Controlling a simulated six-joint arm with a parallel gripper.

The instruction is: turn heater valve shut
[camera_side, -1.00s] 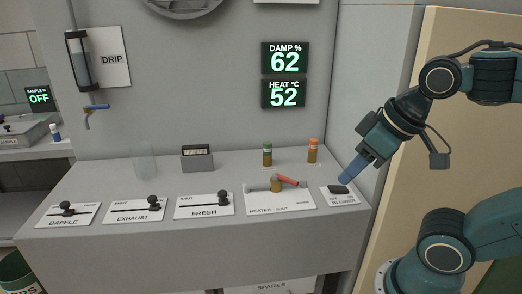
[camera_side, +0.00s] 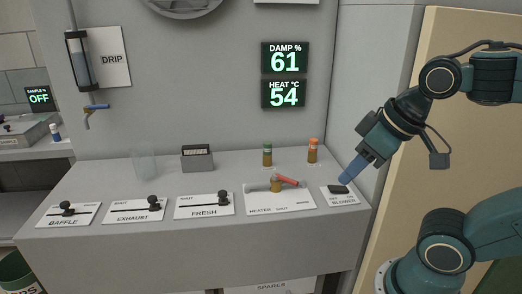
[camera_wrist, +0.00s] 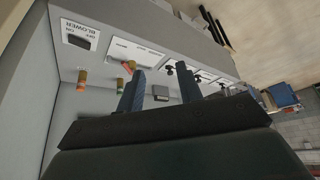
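The heater valve (camera_side: 276,185) is a brass-coloured body on a white plate marked HEATER (camera_side: 260,206). Its red handle (camera_side: 289,180) points right and slightly toward the back wall. The handle also shows in the wrist view (camera_wrist: 127,67), left of my fingers. My gripper (camera_side: 345,180) is tilted down with its blue fingertips just above the blower switch (camera_side: 338,189), right of the valve. Whether they touch the switch is unclear. In the wrist view my two fingers (camera_wrist: 161,78) stand apart with nothing held between them.
The FRESH (camera_side: 210,211), EXHAUST (camera_side: 130,217) and BAFFLE (camera_side: 66,215) sliders line the bench to the left. A green-capped bottle (camera_side: 267,155) and an orange-capped bottle (camera_side: 313,151) stand behind the valve. The displays read damp 61 (camera_side: 285,60) and heat 54 (camera_side: 284,95).

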